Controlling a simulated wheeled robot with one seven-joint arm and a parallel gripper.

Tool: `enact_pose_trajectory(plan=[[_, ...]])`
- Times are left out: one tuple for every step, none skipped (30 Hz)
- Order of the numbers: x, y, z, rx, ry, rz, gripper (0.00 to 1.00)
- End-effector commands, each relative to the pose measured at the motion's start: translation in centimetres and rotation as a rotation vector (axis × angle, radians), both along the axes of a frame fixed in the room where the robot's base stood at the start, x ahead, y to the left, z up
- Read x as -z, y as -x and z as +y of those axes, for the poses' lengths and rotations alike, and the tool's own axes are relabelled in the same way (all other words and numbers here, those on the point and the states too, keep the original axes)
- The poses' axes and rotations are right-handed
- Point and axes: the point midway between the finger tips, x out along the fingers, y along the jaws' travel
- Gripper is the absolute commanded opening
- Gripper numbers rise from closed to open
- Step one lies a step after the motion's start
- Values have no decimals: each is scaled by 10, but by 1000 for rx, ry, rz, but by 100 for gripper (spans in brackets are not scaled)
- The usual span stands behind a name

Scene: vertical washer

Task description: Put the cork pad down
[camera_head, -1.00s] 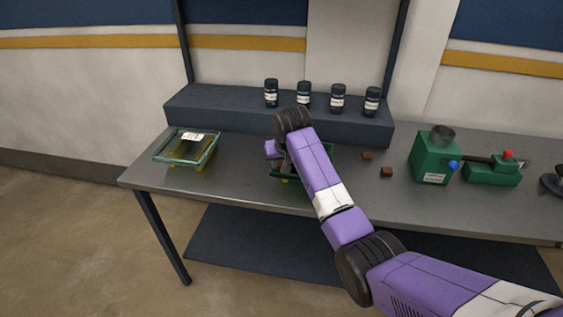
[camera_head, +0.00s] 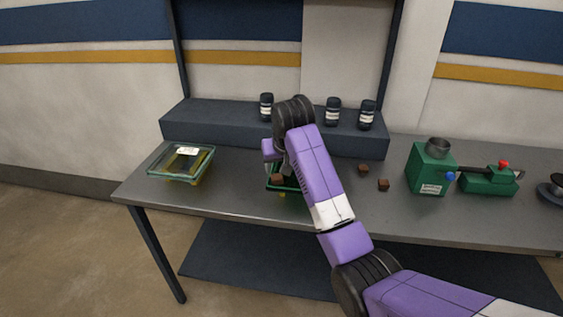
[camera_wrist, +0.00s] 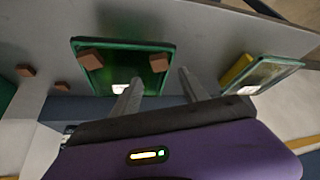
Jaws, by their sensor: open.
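A small brown block that looks like a cork pad (camera_wrist: 158,62) sits at one side of a green-rimmed tray (camera_wrist: 127,46). A second brown block (camera_wrist: 90,58) is at the tray's other side. In the head view, one brown block (camera_head: 278,180) shows in the green tray (camera_head: 270,188), just below my gripper (camera_head: 279,163); my arm hides much of the tray. In the wrist view my gripper (camera_wrist: 160,73) is open and empty, its fingers apart, with the first block showing just beyond the fingertips.
Two loose brown blocks (camera_head: 363,168) (camera_head: 383,185) lie on the grey table (camera_head: 235,190) right of my arm. A glass-like green tray (camera_head: 181,163) stands left. Dark jars (camera_head: 333,111) line the raised shelf (camera_head: 215,120). A green machine (camera_head: 430,170) stands right.

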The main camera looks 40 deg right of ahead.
Motion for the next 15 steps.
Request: enact_pose_trajectory(plan=[[-8, 4, 2, 0, 1, -4, 52], [-12, 6, 4, 0, 1, -3, 52], [-18, 8, 5, -1, 2, -4, 52], [-21, 10, 6, -1, 1, -1, 52], [-24, 12, 7, -1, 2, -2, 52], [-28, 14, 8, -1, 1, -1, 52], [-30, 15, 9, -1, 1, -1, 52], [-32, 16, 9, -1, 1, -1, 52], [-34, 17, 10, -1, 1, -1, 52], [-35, 18, 10, -1, 1, -1, 52], [-36, 18, 11, -1, 0, 0, 52], [-37, 19, 11, 0, 1, 1, 52], [-37, 19, 11, 0, 1, 1, 52], [-37, 19, 11, 0, 1, 2, 52], [-37, 19, 11, 0, 1, 2, 52]])
